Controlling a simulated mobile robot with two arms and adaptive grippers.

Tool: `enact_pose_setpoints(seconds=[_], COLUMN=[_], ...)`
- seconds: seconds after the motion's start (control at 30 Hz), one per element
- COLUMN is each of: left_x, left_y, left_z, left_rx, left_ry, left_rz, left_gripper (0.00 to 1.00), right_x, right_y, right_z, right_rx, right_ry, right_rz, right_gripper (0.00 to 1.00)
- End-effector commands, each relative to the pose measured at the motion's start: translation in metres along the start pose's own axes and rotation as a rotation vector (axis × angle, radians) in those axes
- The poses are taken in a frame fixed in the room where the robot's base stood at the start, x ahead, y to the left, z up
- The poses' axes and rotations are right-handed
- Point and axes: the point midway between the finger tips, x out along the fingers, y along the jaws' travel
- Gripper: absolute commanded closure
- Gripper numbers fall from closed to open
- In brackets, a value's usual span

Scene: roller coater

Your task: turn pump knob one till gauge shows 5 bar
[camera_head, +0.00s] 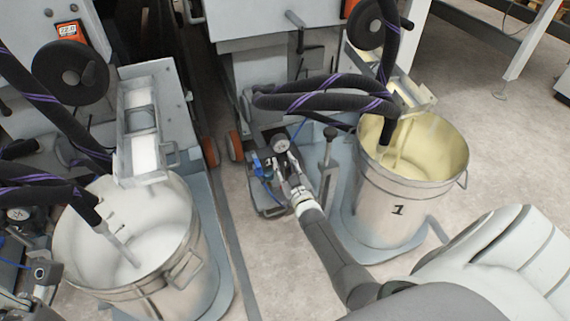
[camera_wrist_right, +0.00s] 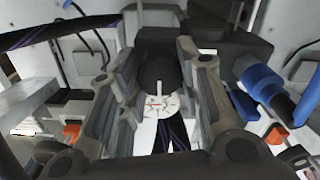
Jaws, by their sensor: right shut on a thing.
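The pump (camera_head: 265,185) with a white "1" label and blue fittings stands on the floor left of the steel bucket marked 1 (camera_head: 398,210). Its round white gauge (camera_head: 281,143) faces up. My right gripper (camera_head: 282,168) reaches down to the pump just below the gauge. In the right wrist view, the gripper's two grey fingers are shut on the dark rounded pump knob (camera_wrist_right: 158,70), one on each side. The gauge shows below the knob there (camera_wrist_right: 160,104), with a small red needle; its reading is too small to tell.
Bucket 1 holds yellowish liquid. A second bucket (camera_head: 190,275) with white liquid stands at the left. Black hoses with purple stripes (camera_head: 330,97) loop over the pump. An upright metal post (camera_head: 328,160) stands close right of my right gripper. Floor (camera_head: 480,130) is free at the right.

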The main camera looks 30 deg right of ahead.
Motion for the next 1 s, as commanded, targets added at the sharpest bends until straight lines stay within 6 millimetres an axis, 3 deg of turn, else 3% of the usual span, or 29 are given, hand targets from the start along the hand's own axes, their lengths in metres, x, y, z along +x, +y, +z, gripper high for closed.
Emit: enact_pose_setpoints(seconds=[0.47,0.5,0.63,1.0], left_x=[-0.0002,0.0,0.0006,0.0019], left_y=[-0.0008,-0.0009,-0.0011,-0.001], left_z=[-0.0002,-0.0003,-0.0005,-0.0014], left_rx=[0.001,0.001,0.001,0.002], left_ry=[0.001,0.002,0.004,0.009], left_rz=[-0.008,-0.008,-0.01,-0.004], left_gripper=[1.0,1.0,1.0,1.0], right_x=[0.0005,0.0004,0.0003,-0.0019], right_y=[0.002,0.002,0.0015,0.0001], right_z=[0.0007,0.0007,0.0006,0.0005], right_rx=[0.012,0.012,0.012,0.012], right_ry=[-0.002,-0.002,-0.001,-0.001], right_rz=[0.002,0.002,0.002,0.0], right_gripper=[0.91,0.64,0.47,0.46])
